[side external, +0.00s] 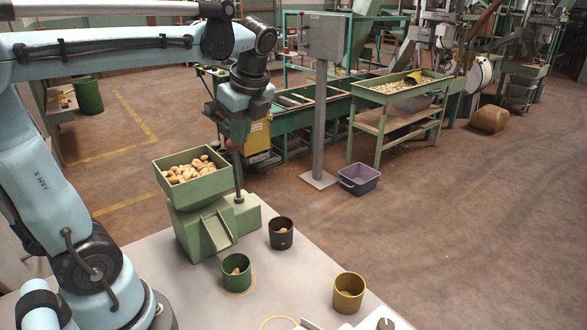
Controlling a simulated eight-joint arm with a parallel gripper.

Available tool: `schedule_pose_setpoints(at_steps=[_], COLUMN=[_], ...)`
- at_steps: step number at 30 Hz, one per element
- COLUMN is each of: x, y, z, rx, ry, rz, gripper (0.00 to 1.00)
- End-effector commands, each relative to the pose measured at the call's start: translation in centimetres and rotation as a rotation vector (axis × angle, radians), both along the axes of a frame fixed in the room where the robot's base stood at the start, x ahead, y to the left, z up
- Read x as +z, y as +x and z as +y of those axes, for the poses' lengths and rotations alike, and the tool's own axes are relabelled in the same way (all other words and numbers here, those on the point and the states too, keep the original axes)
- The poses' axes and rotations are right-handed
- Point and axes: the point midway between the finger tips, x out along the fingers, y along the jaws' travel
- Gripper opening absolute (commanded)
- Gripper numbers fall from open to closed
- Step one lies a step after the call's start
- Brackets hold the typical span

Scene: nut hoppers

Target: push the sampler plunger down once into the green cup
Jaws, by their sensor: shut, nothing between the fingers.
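The green sampler (193,222) stands near the table's far edge, with a hopper of nuts (190,171) on top and a sloping chute (217,231) at its front. My gripper (236,138) is shut and points down right at the knob. Whether it touches the knob is too small to tell. The green cup (236,283) stands upright below the chute mouth, on a yellow ring, with some nuts inside.
Another yellow ring (278,324) lies at the front edge. The table (285,285) is bare between the cups. Machinery stands beyond it.

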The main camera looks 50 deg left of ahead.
Motion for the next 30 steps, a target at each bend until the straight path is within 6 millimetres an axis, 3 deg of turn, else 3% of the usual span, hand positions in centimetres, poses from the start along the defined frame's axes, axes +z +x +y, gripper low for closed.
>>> schedule_pose_setpoints(at_steps=[15, 21, 30], x=[8.4, 9.9, 10.2], y=[0.5, 0.5, 0.5], z=[-3.0, -3.5, -3.7], rx=[-0.003, -0.002, -0.002], ry=[0.002, 0.003, 0.003], rz=[0.001, 0.002, 0.002], gripper=[0.0, 0.0, 0.0])
